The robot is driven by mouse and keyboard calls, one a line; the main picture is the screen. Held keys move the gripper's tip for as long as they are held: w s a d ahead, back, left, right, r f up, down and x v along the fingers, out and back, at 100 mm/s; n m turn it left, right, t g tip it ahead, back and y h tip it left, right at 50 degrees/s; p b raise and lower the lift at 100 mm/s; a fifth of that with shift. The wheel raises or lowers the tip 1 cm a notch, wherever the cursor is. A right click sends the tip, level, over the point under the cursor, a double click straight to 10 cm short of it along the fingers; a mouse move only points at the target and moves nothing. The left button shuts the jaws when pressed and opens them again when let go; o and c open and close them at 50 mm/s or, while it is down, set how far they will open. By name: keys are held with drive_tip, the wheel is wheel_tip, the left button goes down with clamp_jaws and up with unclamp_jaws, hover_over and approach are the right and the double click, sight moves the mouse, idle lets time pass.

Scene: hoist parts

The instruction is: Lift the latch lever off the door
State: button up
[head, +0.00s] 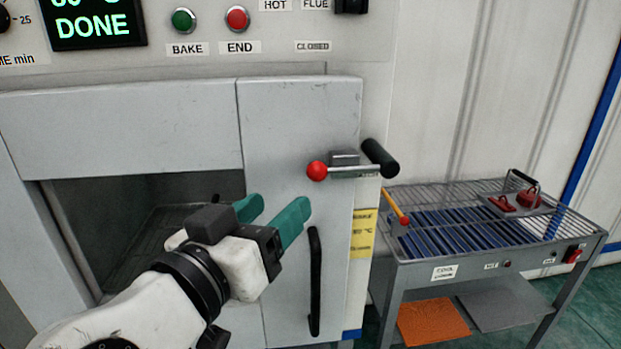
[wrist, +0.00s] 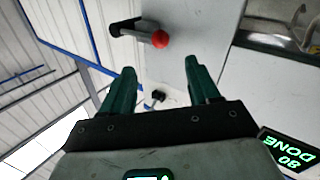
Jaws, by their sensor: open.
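The latch lever (head: 350,172) is a thin metal bar with a red ball at its left end and a thick black cylinder at its right end. It lies about level across a grey block near the right edge of the grey door (head: 290,130). My gripper (head: 275,210) is open and empty, in front of the door, lower and to the left of the red ball. In the wrist view the latch lever's red ball (wrist: 160,39) shows beyond the teal fingers of my gripper (wrist: 160,70), apart from them.
A black vertical handle (head: 315,285) is on the door below the lever. An oven opening (head: 90,230) is at the left. A wire-topped cart (head: 480,215) with red pieces stands at the right. The panel above has buttons and a display reading DONE.

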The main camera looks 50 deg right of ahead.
sight(312, 176)
drive_tip(key=p+x, duration=0.2)
drive_tip(key=x, duration=0.8)
drive_tip(key=shift+d+f+p, duration=0.1)
drive_tip(key=shift+d+p, duration=0.15)
drive_tip(key=shift+p, duration=0.1)
drive_tip(key=shift+c, duration=0.2)
drive_tip(key=shift+w, duration=0.1)
clamp_jaws()
